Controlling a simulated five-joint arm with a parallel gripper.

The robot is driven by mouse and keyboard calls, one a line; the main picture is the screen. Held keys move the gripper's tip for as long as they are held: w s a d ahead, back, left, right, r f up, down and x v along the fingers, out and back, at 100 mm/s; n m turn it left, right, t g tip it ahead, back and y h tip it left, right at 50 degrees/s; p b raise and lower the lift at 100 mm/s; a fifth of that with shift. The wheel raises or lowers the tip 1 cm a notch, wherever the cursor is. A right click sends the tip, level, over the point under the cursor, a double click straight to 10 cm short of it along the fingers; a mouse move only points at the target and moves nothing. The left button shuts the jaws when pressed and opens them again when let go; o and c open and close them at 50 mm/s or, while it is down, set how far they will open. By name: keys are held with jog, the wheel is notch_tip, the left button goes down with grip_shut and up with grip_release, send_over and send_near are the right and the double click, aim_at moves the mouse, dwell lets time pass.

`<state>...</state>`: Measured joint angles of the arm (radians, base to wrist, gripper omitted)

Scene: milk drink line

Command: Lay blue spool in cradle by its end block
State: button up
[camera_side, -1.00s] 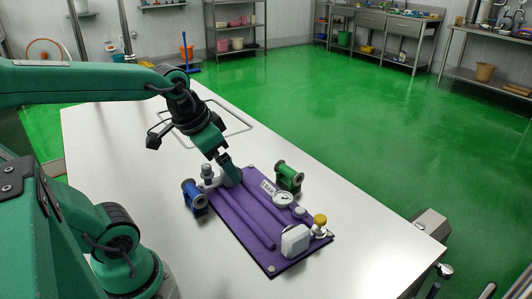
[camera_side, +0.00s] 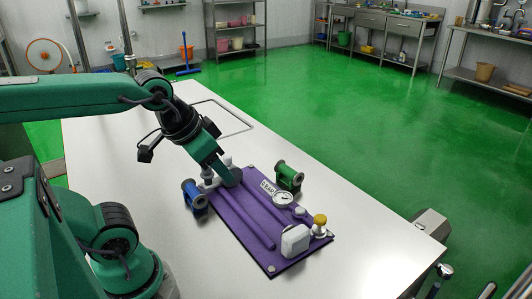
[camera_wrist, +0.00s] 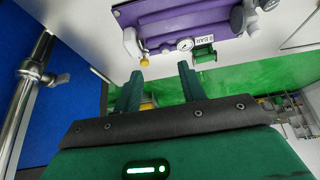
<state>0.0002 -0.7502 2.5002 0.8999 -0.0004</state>
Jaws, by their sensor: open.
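The blue spool (camera_side: 194,196) stands on the white table, just left of the purple board's far end. The purple board (camera_side: 283,262) carries long raised purple rails (camera_side: 245,219), which look like the cradle. A white block (camera_side: 296,240) sits at its near end. The green spool (camera_side: 289,177) stands beyond the board's right side, and shows in the wrist view (camera_wrist: 205,54). My gripper (camera_side: 234,180) is over the board's far end, right of the blue spool. In the wrist view its fingers (camera_wrist: 158,75) are apart with nothing between them. The blue spool is not recognisable there.
A gauge (camera_side: 283,199), a label and a yellow-topped fitting (camera_side: 319,222) stand on the board's right side. Grey fittings (camera_side: 207,174) stand at its far left corner, partly behind my gripper.

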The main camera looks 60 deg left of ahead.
jog(key=n+g, duration=0.6)
jog(key=n, duration=1.2)
send_over(193, 189)
notch_tip(193, 189, down, 14)
jog(key=shift+w+f, duration=0.1)
jog(key=shift+f, duration=0.05)
jog(key=shift+f, duration=0.15)
jog(key=shift+f, duration=1.2)
jog(key=shift+f, duration=2.6)
